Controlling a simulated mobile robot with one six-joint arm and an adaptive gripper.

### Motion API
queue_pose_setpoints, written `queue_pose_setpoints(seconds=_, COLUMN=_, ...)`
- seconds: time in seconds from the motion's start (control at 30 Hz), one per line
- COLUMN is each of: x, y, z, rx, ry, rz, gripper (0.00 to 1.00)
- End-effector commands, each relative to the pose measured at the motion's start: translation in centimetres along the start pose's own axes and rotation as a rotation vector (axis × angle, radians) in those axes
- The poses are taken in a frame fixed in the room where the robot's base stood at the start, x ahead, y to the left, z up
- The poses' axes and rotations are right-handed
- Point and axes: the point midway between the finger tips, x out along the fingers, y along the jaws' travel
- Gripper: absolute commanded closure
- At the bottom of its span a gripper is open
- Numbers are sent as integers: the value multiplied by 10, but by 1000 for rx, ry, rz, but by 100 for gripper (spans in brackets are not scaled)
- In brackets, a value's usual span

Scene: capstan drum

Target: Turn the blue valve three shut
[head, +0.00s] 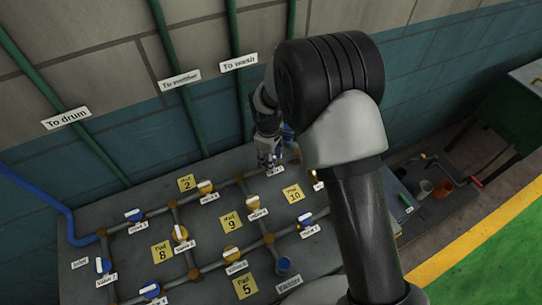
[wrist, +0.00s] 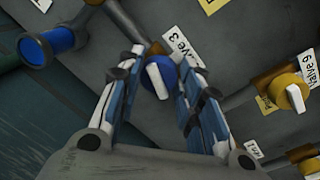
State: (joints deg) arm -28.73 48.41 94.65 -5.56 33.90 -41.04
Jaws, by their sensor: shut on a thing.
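Blue valve three (wrist: 172,70) is a round blue knob with a white lever, next to a "Valve 3" label (wrist: 181,42) in the wrist view. My gripper (wrist: 165,60) has one finger on each side of this knob and is shut on it. The lever (wrist: 156,80) points between the fingers, slightly slanted in the picture. In the head view my gripper (head: 267,158) reaches down to the back of the grey board, and my arm and fingers hide most of the valve.
The grey board (head: 100,240) carries pipes, several yellow and blue valves and yellow pad labels. A yellow valve (wrist: 290,92) stands right of my gripper in the wrist view, a blue cylinder (wrist: 60,40) at upper left. Green pipes (head: 178,60) rise along the wall behind.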

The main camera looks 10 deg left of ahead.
Motion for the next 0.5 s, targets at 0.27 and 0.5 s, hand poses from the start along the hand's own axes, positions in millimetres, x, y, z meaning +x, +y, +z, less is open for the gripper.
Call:
queue_pose_setpoints(seconds=0.27, x=0, y=-1, z=-1, rx=259, ry=-20, rz=0, gripper=90)
queue_pose_setpoints(seconds=0.5, x=0, y=-2, z=-2, rx=487, ry=-38, rz=0, gripper=90)
